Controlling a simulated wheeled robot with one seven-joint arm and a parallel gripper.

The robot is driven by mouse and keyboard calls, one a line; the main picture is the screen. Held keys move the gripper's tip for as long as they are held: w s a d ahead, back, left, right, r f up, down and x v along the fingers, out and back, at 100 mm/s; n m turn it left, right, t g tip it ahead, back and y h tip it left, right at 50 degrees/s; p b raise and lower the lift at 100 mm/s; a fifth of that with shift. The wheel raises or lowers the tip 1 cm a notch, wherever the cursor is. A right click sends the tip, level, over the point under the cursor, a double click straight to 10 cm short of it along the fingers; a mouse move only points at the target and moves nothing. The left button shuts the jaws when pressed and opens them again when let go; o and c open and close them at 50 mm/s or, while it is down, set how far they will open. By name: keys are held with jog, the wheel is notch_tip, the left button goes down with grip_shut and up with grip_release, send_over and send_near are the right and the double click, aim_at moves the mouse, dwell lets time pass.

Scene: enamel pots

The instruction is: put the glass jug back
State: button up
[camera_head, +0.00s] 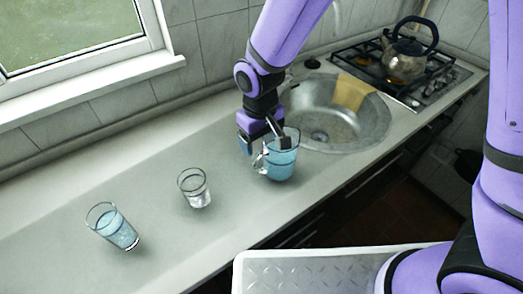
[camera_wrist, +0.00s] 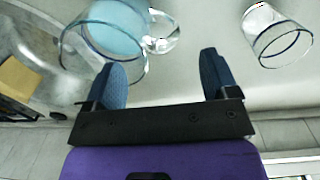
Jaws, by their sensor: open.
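The glass jug (camera_head: 281,166), clear with blue contents and a side handle, stands upright on the counter just in front of the sink. In the wrist view the jug (camera_wrist: 112,30) is at the upper left, its handle pointing right. My gripper (camera_head: 266,140) is open at the jug's rim. In the wrist view the open fingers (camera_wrist: 163,76) have the handle ahead of the gap between them. The left finger overlaps the jug's rim; I cannot tell whether it touches.
A clear glass (camera_head: 195,190) and a tilted-looking glass with blue contents (camera_head: 117,230) stand on the counter to the left. The sink (camera_head: 335,125) holds a yellow-tan item (camera_head: 350,91). A kettle (camera_head: 404,62) sits on the stove at the right. Bare counter lies between the glasses and jug.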

notch_tip(320, 180, up, 5)
jog(key=shift+r, duration=0.1)
dwell(0.3)
jog(key=s+d+r+m+t+y, duration=0.1)
jog(key=s+d+r+m+t, duration=0.15)
jog(key=d+r, duration=1.35)
jog(key=s+d+r+m+t, duration=0.1)
jog(key=s+d+r+m, duration=0.1)
jog(key=s+d, duration=0.4)
jog(key=s+d+r+m+t, duration=0.1)
jog(key=s+d+r+m, duration=0.1)
jog(key=s+d+r, duration=0.2)
jog(key=shift+s+d+r+m+h, duration=0.35)
jog(key=shift+s+d, duration=0.8)
jog(key=shift+d, duration=0.8)
